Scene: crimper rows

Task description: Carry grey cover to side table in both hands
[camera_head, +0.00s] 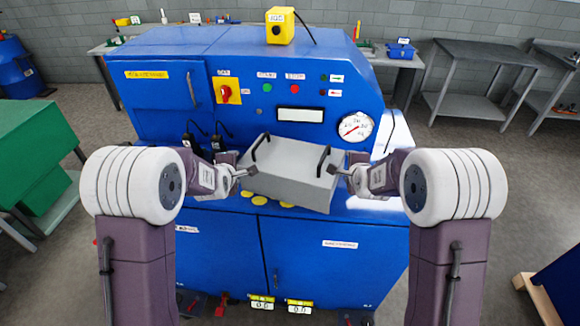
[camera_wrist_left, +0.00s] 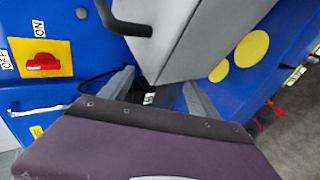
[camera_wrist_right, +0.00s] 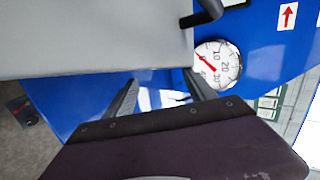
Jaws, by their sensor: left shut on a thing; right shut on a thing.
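The grey cover (camera_head: 290,180) is a box-like piece with two black handles on top. In the head view it is between my two grippers, over the front ledge of the blue machine, slightly tilted. I cannot tell whether it is clear of the ledge. My left gripper (camera_head: 248,172) is shut on its left side; the cover (camera_wrist_left: 185,45) also shows ahead of the fingers in the left wrist view. My right gripper (camera_head: 338,171) is shut on its right side; the cover (camera_wrist_right: 90,40) fills the upper left of the right wrist view. The exact grip contacts are partly hidden.
The blue machine (camera_head: 160,105) stands right ahead, with a gauge (camera_head: 356,127), a red switch (camera_head: 226,92) and yellow discs (camera_head: 259,200) on its ledge. A green cabinet (camera_head: 35,140) is at the left. Grey metal tables (camera_head: 480,52) stand at the back right, with open floor before them.

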